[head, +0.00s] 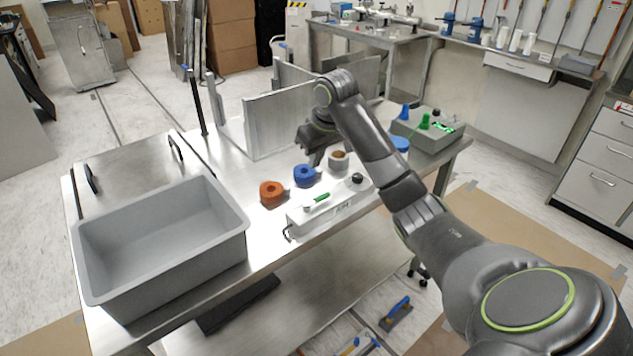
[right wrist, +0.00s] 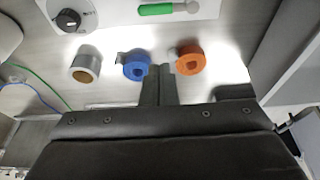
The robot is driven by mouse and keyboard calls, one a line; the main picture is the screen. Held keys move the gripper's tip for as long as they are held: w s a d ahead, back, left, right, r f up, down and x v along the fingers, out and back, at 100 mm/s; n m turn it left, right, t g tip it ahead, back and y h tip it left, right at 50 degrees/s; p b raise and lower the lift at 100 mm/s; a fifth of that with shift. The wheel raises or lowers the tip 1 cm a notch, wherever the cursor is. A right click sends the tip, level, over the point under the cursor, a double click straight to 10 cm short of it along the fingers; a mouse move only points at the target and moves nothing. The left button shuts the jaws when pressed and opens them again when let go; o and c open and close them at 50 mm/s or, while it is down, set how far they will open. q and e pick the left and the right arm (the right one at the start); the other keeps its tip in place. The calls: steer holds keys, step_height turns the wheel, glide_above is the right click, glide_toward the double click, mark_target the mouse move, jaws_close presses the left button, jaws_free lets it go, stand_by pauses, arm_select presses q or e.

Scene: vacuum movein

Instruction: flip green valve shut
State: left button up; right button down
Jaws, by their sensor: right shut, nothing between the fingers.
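A white box (head: 333,205) near the table's front edge carries a green lever (head: 321,198) lying flat along its top and a black knob (head: 357,178). The lever also shows at the top of the right wrist view (right wrist: 156,9). A second green handle (head: 424,121) stands upright on a grey box (head: 428,135) at the table's right end, beside a blue handle (head: 405,111). I cannot tell which green part is the valve. My right gripper (head: 316,160) is shut and empty, above the table behind the white box and apart from both. My left gripper is out of view.
An orange roll (head: 271,193), a blue roll (head: 304,175) and a grey roll (head: 338,160) stand behind the white box, near my right fingertips. A large grey bin (head: 160,237) fills the table's left side. Upright metal panels (head: 280,118) stand at the back.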

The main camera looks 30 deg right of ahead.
mark_target(317, 201)
steer(key=x, duration=0.9)
steer(key=shift+f+p, duration=0.25)
steer(key=shift+p, duration=0.1)
steer(key=shift+s+d+f, duration=0.1)
steer(key=shift+s, duration=0.05)
steer(key=shift+s+p, duration=0.6)
steer(key=shift+s, duration=0.35)
steer(key=shift+s+d+r, duration=0.1)
steer(key=shift+s+r, duration=0.2)
steer(key=shift+s, duration=0.4)
